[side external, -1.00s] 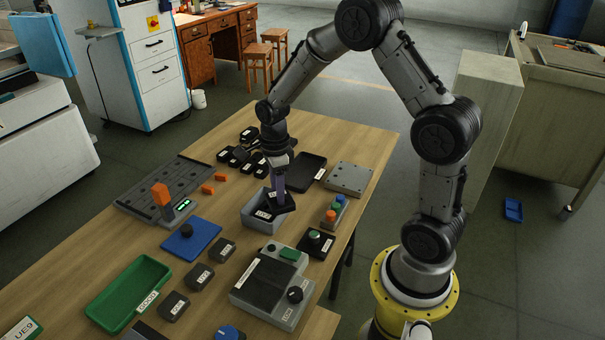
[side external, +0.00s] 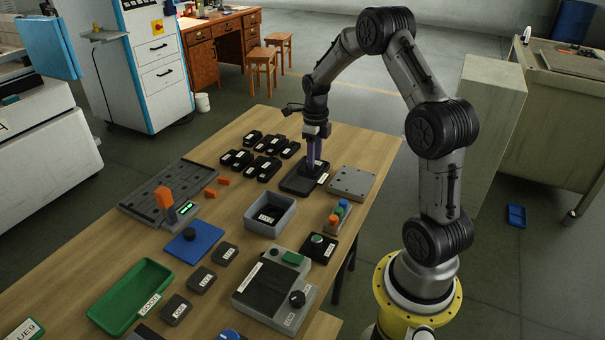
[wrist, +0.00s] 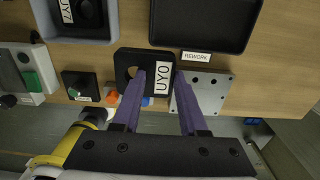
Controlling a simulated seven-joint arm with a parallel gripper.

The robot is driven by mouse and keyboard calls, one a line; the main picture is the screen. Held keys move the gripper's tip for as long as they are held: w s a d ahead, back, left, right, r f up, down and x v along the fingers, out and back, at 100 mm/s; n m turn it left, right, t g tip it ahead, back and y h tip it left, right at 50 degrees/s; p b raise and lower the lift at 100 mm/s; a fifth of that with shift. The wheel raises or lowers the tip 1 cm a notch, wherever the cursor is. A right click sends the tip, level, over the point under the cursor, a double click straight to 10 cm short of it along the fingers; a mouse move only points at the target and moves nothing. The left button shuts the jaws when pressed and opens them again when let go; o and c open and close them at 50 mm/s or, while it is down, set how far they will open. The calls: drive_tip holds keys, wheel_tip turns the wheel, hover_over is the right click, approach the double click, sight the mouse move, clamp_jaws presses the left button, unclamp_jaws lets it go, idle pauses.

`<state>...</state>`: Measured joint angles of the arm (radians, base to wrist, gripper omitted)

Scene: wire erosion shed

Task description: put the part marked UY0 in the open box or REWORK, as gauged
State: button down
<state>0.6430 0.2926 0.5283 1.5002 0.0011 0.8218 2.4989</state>
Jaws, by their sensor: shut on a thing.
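A black part marked UY0 (wrist: 155,90), a small block with a round hole, is between the purple fingers of my gripper (wrist: 161,74) in the wrist view. My gripper is shut on it. One finger is by the hole, the other at the labelled edge. In the side view my gripper (side external: 314,164) is over or beside the black REWORK tray (side external: 290,187); the held part blends with it there. The tray (wrist: 200,48) looks empty in the wrist view. The open grey box (side external: 252,222) holds a black part marked UY7 (wrist: 85,14).
Several black parts (side external: 262,165) stand behind. A slotted grey fixture (side external: 140,203) with an orange block and green display is at left; the reading is too small. A green GOOD tray (side external: 105,312), grey device (side external: 262,290), button block (side external: 337,216) and grey holed plate (side external: 352,182) are nearby.

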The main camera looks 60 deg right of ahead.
hover_over(302, 181)
wheel_tip(302, 181, down, 7)
drive_tip(key=shift+s+a+r, duration=0.1)
drive_tip(key=shift+s+r, duration=0.05)
drive_tip(key=shift+w+f, duration=0.2)
drive_tip(key=shift+f, duration=1.5)
drive_tip(key=shift+f, duration=0.15)
drive_tip(key=shift+c, duration=2.2)
unclamp_jaws()
drive_tip(key=shift+s+f, duration=0.1)
